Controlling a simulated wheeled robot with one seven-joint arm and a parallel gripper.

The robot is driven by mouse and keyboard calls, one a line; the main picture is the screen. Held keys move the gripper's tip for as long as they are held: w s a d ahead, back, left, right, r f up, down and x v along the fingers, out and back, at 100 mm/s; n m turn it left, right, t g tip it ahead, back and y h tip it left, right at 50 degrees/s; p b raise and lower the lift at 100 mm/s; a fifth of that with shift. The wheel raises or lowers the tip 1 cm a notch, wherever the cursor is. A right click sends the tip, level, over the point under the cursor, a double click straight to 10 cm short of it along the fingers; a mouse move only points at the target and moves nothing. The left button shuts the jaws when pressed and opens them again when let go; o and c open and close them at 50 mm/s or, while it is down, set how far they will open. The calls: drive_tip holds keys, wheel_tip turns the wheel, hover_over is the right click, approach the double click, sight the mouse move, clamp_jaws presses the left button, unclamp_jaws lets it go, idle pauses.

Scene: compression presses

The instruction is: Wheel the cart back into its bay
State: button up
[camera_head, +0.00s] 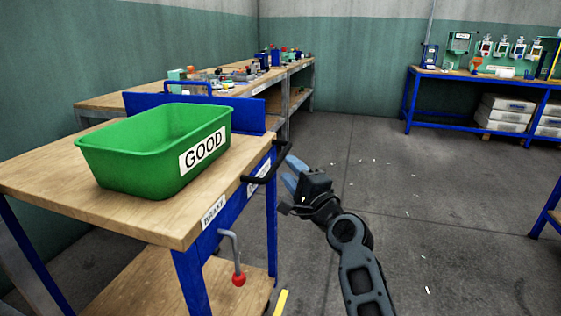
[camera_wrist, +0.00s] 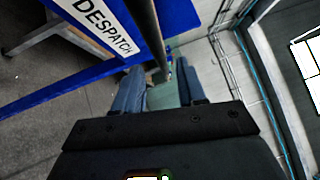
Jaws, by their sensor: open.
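The cart (camera_head: 185,233) stands at the left in the head view, with a wooden top, blue frame and lower wooden shelf. Its black handle (camera_head: 262,168) sticks out at the right end. In the wrist view the dark handle bar (camera_wrist: 146,28) runs down toward the gap between my fingers. My gripper (camera_head: 291,172) is open, close beside the handle; its blue fingers also show in the wrist view (camera_wrist: 160,82). I cannot tell whether they touch the bar. A BRAKE label (camera_head: 213,212) and a grey lever with a red knob (camera_head: 238,279) are on the cart's side.
A green bin marked GOOD (camera_head: 150,165) sits on the cart. A long wooden bench (camera_head: 110,101) with small parts runs along the left wall. A blue bench (camera_head: 430,73) stands at back right. A yellow floor strip (camera_head: 281,303) shows beside the cart. The middle floor is open.

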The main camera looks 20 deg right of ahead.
sight(280, 156)
drive_tip(key=shift+b+x, duration=0.7)
drive_tip(key=shift+x, duration=2.35)
drive_tip(key=shift+f, duration=0.1)
clamp_jaws()
